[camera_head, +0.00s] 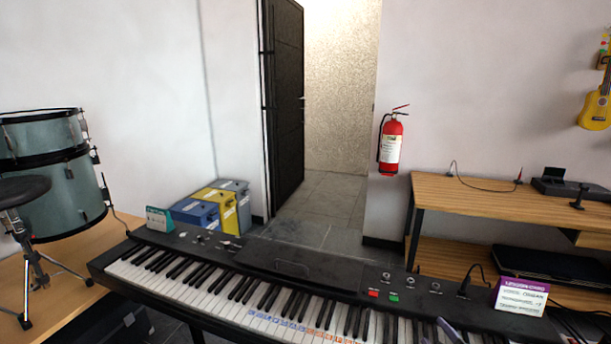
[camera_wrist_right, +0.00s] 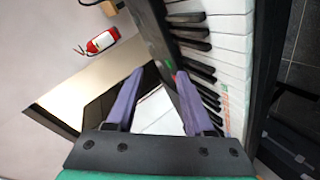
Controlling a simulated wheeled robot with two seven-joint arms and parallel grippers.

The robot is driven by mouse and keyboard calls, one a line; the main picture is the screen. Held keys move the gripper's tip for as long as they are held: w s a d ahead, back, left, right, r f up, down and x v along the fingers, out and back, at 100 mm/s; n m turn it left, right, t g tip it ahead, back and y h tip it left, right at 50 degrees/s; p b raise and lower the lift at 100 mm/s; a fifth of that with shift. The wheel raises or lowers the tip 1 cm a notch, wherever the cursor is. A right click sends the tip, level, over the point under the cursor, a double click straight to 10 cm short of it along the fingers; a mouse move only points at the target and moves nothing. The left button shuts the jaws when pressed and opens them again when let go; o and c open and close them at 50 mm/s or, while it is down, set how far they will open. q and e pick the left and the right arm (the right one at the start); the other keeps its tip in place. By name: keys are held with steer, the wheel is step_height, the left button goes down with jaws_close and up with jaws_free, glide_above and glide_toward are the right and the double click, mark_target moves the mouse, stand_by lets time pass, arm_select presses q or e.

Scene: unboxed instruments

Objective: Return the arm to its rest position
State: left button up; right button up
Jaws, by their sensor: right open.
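My right gripper (camera_wrist_right: 160,76) shows in the right wrist view with its two purple fingers spread apart, and nothing is clamped between them. A purple finger of it also peeks in at the bottom of the head view (camera_head: 450,331), over the right part of the keys. The black keyboard (camera_head: 300,264) stretches across the front in the head view. Its keys (camera_wrist_right: 222,42) lie to the right of the fingers in the wrist view. A white surface behind the fingers is partly hidden, and I cannot tell what it is. My left gripper is in neither view.
A purple and white card (camera_head: 520,296) stands on the keyboard's right end, a teal box (camera_head: 159,219) at its left end. A wooden desk (camera_head: 465,196) is on the right, drums (camera_head: 62,190) on the left. A fire extinguisher (camera_head: 391,143) hangs on the wall. Floor shows by the open door.

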steer(key=s+a+f+m+g+y, duration=0.25)
steer(key=s+f+m+g, duration=0.55)
steer(key=s+f, duration=0.7)
steer(key=s+f+g, duration=0.2)
steer(key=s+f, duration=0.1)
steer(key=f, duration=1.9)
steer(key=s+d+f+n+g, duration=0.1)
steer(key=s+d+f, duration=0.1)
steer(key=s+f, duration=1.3)
steer(key=shift+s+d+g, duration=0.2)
steer(key=shift+s+g, duration=0.1)
steer(key=shift+s, duration=0.95)
